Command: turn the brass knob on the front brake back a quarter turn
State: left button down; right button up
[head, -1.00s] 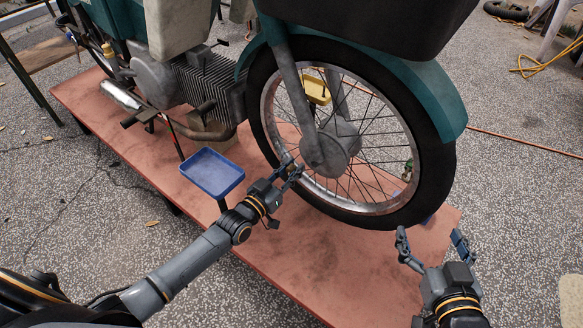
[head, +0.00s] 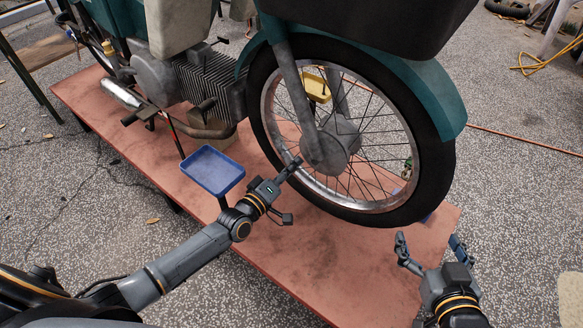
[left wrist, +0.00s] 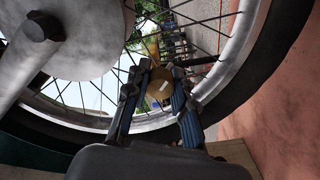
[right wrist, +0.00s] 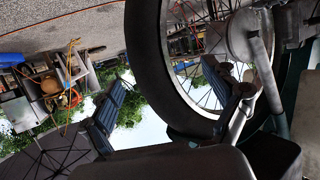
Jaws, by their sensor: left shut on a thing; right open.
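The brass knob (left wrist: 160,88), a round disc with a pale line on its face, sits between the fingers of my left gripper (left wrist: 160,78) in the left wrist view. That gripper is shut on it. In the head view my left gripper (head: 294,165) is at the lower left of the grey front hub and brake (head: 338,150), beside the spokes, and the knob is hidden there. The hub also shows in the left wrist view (left wrist: 85,40). My right gripper (head: 429,240) is open and empty, low in front of the front tyre.
The green motorcycle's front wheel (head: 440,165) stands on a red-brown platform (head: 300,265). A blue tray (head: 212,171) stands close to my left forearm. A yellow tray (head: 318,88) shows behind the spokes. The platform's near part is clear.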

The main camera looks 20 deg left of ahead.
pick_arm(q)
jog(key=shift+n+b, duration=0.45)
jog(key=shift+n, duration=1.55)
pick_arm(e)
jog(key=shift+w+a+r+t+y, duration=0.15)
jog(key=shift+w+r+t, duration=0.1)
jog(key=shift+r+t, duration=0.3)
jog(key=shift+w+a+r+t+y, duration=0.25)
jog(key=shift+r+t, duration=0.15)
jog(key=shift+r, duration=0.35)
jog(key=shift+w+a+r+t+y, duration=0.1)
jog(key=shift+w+r+t, duration=0.15)
jog(key=shift+r+t, duration=0.3)
jog(key=shift+r, duration=0.15)
pick_arm(q)
jog(key=c, duration=1.1)
grip_release()
jog(key=v, duration=1.2)
